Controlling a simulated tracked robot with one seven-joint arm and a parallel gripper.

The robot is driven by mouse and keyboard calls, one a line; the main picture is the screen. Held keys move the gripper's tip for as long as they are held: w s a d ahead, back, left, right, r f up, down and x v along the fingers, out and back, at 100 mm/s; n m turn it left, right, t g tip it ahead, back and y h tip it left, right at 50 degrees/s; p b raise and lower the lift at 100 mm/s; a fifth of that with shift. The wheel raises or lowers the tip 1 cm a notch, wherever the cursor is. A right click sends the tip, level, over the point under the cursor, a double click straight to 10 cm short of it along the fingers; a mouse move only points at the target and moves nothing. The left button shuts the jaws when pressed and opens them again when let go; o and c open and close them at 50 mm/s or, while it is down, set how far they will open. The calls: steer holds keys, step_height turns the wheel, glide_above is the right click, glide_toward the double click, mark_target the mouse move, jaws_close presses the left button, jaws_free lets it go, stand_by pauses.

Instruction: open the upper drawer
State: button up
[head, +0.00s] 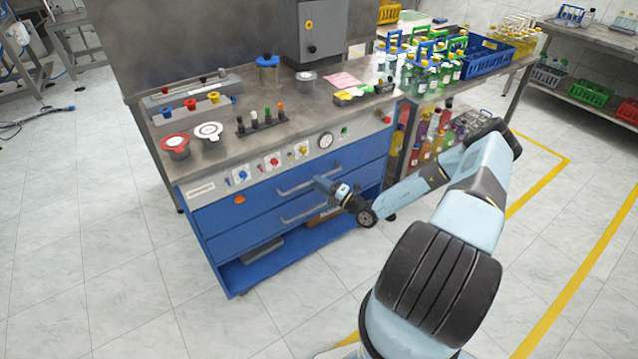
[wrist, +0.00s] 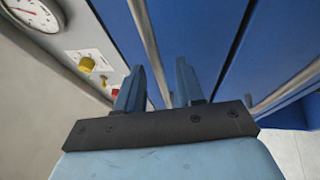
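The upper drawer (head: 258,197) is a blue front under the workbench's control panel and looks flush with the cabinet. Its grey bar handle (head: 296,186) runs along the front; in the wrist view the bar (wrist: 146,38) runs down towards the gap between my fingers. My gripper (head: 319,181) is at the right part of this handle. In the wrist view its two blue fingers (wrist: 158,80) stand apart, one on each side of the bar's line. Whether they touch the bar cannot be told. The lower drawer's handle (head: 298,213) is just below.
The control panel has knobs and a gauge (head: 325,140) above the drawers. An open shelf (head: 285,262) lies beneath them. Jars and cap holders stand on the bench top (head: 240,150). A bottle rack (head: 428,140) is at the right. The floor in front is clear.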

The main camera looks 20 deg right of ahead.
steer(key=shift+w+a+r, duration=0.15)
steer(key=shift+w+a, duration=0.3)
steer(key=shift+w, duration=0.05)
steer(key=shift+c, duration=0.3)
jaws_close()
steer(key=shift+s, duration=0.1)
